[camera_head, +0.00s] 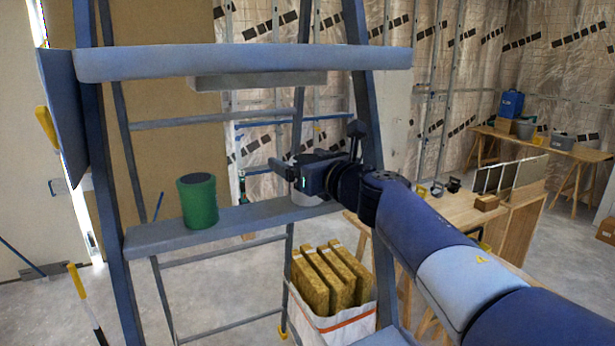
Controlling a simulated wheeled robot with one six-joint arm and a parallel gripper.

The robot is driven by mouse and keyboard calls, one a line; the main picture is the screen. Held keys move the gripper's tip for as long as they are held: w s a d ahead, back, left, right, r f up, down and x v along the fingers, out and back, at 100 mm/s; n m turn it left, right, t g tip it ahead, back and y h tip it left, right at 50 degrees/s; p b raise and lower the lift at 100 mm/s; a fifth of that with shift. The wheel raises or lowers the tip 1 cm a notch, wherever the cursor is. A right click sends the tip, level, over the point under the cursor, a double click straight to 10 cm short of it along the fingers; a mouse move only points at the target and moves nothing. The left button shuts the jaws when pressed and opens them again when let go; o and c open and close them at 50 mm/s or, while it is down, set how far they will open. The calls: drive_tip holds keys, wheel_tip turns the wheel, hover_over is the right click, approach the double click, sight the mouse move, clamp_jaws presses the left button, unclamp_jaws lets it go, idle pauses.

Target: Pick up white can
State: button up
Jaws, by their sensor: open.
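A white can (308,199) stands on the lower grey-blue shelf board (255,217) of the blue frame. My gripper (286,177) is open in front of the can and hides most of it. Only the can's lower part and a bit of its top edge show clearly. I cannot tell whether the fingers are around the can or only in front of it.
A green can (199,203) stands left on the same board. Blue uprights (362,110) and an upper board (240,62) surround the gripper. A white bag (333,322) with yellow-brown slabs sits below. A wooden workbench (440,214) stands behind right.

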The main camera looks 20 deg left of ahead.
drive_tip(key=shift+c, duration=0.2)
drive_tip(key=c, duration=1.2)
drive_tip(key=shift+r, duration=0.1)
